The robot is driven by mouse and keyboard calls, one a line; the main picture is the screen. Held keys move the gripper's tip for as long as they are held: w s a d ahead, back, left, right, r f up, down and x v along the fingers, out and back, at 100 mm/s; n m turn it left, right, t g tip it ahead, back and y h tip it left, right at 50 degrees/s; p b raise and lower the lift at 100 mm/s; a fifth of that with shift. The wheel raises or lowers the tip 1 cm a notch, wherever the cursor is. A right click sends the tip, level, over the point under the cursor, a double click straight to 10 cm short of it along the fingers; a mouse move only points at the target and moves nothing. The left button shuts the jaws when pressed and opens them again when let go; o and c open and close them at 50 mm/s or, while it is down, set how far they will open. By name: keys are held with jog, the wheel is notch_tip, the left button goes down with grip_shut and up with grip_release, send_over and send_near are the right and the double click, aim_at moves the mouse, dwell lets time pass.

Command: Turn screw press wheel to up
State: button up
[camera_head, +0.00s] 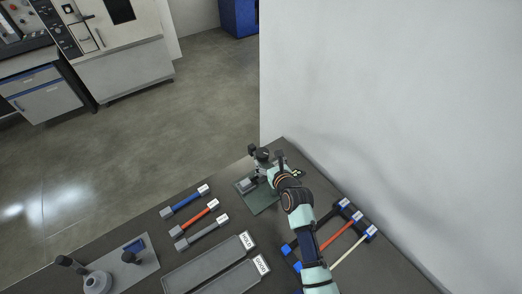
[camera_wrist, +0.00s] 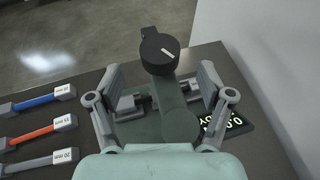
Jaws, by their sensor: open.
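The screw press wheel (camera_wrist: 160,52) is a black disc with a white line mark and a small knob at its upper left in the wrist view. It sits on top of a grey-green press column (camera_wrist: 180,122). In the head view the press (camera_head: 263,155) stands on a green base plate (camera_head: 264,200) near the table's far corner. My gripper (camera_wrist: 160,70) is open, with one finger on each side of the column and wheel. Both fingers look apart from the wheel. My arm hides part of the press in the head view.
A small display (camera_wrist: 236,123) sits right of the press. Blue, red and grey cable samples (camera_head: 198,215) lie to the left, and more lie on a rack (camera_head: 340,235) at right. Labelled trays (camera_head: 210,262) are in front. A white wall (camera_head: 400,110) rises close on the right.

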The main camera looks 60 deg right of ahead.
aim_at(263, 153)
jog(key=b+x, duration=0.2)
jog(key=x, duration=0.5)
jog(key=shift+s+a, duration=0.1)
jog(key=c, duration=1.2)
jog(key=shift+o, duration=0.2)
